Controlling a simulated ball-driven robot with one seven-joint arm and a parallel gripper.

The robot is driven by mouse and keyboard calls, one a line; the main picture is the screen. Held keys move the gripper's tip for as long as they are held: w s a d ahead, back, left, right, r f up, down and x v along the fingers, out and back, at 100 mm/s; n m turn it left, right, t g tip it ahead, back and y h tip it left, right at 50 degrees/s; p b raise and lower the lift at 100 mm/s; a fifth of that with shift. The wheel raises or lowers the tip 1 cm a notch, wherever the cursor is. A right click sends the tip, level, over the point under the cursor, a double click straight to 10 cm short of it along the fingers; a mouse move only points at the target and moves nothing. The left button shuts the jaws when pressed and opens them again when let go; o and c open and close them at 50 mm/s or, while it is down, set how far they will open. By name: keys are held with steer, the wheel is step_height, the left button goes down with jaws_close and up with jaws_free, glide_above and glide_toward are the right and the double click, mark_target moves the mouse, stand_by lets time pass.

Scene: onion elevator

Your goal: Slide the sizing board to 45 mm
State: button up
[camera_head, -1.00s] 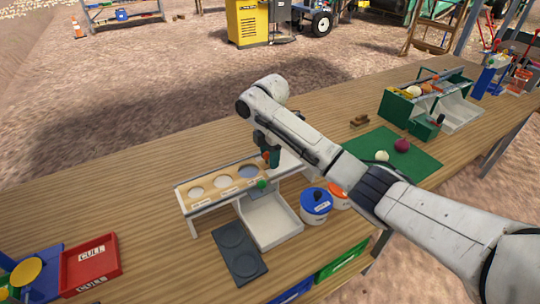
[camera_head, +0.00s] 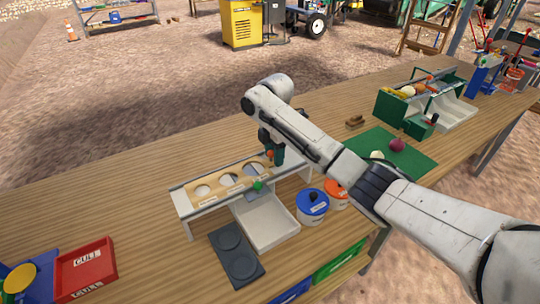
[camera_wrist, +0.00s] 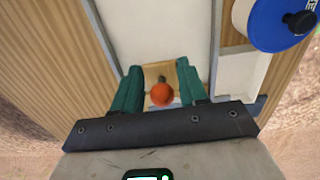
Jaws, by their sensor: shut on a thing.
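The tan sizing board (camera_head: 216,187) has round holes in a row and lies in a long white rail frame (camera_head: 190,213). Its hole labels are too small to read. My gripper (camera_head: 273,154) is at the board's right end, its green fingers closed on the orange knob (camera_head: 270,154). In the wrist view, the orange knob (camera_wrist: 162,95) sits between the two green fingertips (camera_wrist: 160,88), with a bit of the tan board behind it. A green knob (camera_head: 258,185) stands at the frame's front edge. My arm hides part of the frame's right end.
A white tray (camera_head: 268,222) and a dark plate with two round pads (camera_head: 236,258) lie in front of the frame. Blue-lidded (camera_head: 312,203) and orange-lidded (camera_head: 336,192) tubs stand close right. A red CULL tray (camera_head: 88,268) is at left.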

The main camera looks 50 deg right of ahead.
steer(key=s+d+b, duration=0.2)
steer(key=s+d, duration=0.1)
steer(key=d, duration=0.9)
steer(key=shift+s+d+b, duration=0.3)
stand_by(1.1)
steer(key=shift+r, duration=0.1)
steer(key=o, duration=1.2)
steer(key=shift+o, duration=0.2)
step_height(320, 180, up, 6)
steer(key=p, duration=0.5)
steer(key=shift+p, duration=0.35)
